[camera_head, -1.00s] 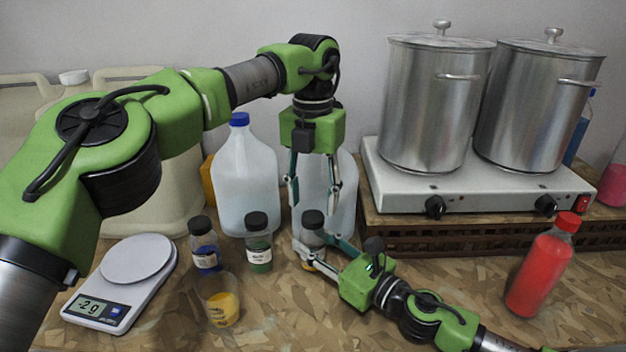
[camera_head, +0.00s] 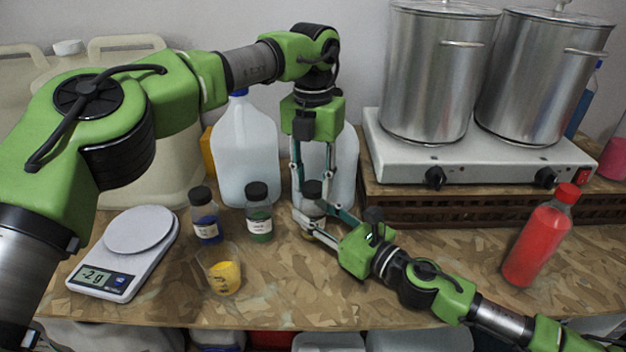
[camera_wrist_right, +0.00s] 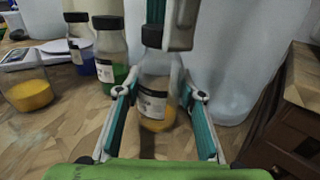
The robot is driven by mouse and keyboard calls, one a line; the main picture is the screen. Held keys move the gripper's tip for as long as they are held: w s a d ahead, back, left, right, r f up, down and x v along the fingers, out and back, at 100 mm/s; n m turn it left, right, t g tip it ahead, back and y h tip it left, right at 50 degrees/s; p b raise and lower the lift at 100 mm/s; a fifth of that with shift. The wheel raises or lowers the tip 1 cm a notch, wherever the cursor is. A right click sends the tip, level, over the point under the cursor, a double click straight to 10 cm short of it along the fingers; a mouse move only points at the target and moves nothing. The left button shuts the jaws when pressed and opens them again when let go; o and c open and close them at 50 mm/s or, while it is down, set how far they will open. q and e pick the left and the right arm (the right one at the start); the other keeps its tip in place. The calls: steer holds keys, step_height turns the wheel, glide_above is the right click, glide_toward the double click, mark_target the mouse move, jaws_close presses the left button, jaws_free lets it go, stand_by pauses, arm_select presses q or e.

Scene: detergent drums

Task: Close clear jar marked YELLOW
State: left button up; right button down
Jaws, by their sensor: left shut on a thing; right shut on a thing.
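The clear jar (camera_wrist_right: 155,78) has a pale label, too small to read, and yellow-orange powder at its bottom. Its black cap (camera_head: 312,188) sits at the jar's mouth; how tightly, I cannot tell. My right gripper (camera_wrist_right: 160,100) is shut on the jar's body, one finger on each side. My left gripper (camera_head: 312,194) reaches down from above and is shut on the black cap. In the right wrist view, a left finger (camera_wrist_right: 180,22) hides part of the cap and neck.
Capped jars of blue (camera_head: 206,216) and green (camera_head: 259,212) stand left of the clear jar. An open beaker of yellow powder (camera_head: 222,272) is in front, with a scale (camera_head: 130,250) further left. White jugs (camera_head: 246,150) stand behind. A red bottle (camera_head: 540,243) stands right.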

arm_select(q)
steer(key=o, duration=1.3)
step_height(320, 180, up, 12)
arm_select(e)
steer(key=c, duration=1.3)
jaws_free()
